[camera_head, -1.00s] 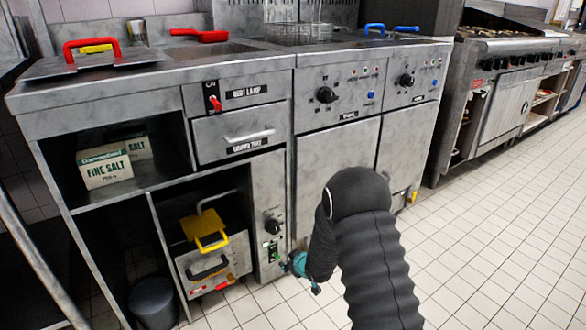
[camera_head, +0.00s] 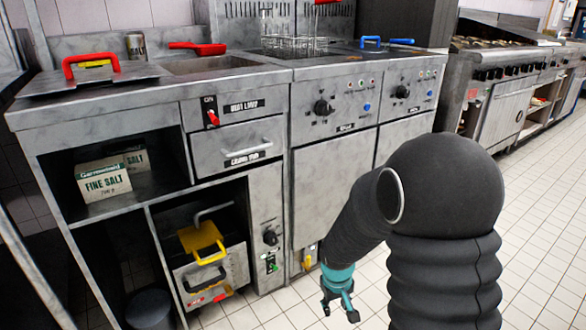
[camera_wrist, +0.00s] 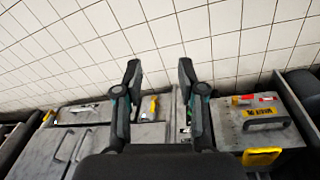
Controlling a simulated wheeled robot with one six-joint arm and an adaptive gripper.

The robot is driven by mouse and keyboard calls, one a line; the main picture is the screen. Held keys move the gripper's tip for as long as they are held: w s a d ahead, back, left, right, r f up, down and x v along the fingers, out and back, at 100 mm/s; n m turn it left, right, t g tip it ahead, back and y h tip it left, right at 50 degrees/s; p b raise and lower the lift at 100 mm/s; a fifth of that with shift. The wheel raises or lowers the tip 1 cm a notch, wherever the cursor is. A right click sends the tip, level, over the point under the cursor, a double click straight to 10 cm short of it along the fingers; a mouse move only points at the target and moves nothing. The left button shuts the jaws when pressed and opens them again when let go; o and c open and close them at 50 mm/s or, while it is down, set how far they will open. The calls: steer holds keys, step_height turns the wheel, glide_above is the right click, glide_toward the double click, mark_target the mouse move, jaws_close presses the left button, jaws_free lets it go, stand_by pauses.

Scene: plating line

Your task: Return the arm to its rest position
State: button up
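My gripper (camera_head: 340,304) hangs at the end of my black-sleeved arm, low over the tiled floor, in front of the fryer cabinet doors. Its teal body points downward. In the wrist view my gripper (camera_wrist: 160,75) shows two dark fingers spread apart with nothing between them, so it is open and empty. It touches nothing that I can see.
The steel fryer counter (camera_head: 420,65) stands behind and left of my arm. A filter unit with a yellow handle (camera_head: 203,243) sits in the lower bay. The tiled floor (camera_head: 540,215) at right is clear.

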steer(key=s+d+r+m+t+p, duration=0.1)
steer(key=s+d+r+t+p, duration=0.1)
steer(key=s+r, duration=0.8)
steer(key=s+d+r+m+t+p, duration=0.2)
steer(key=s+r, duration=0.8)
steer(key=r, duration=1)
steer(key=shift+s+d+r+m+y+p, duration=0.3)
steer(key=shift+s+r+y+p, duration=0.1)
steer(key=shift+p, duration=0.05)
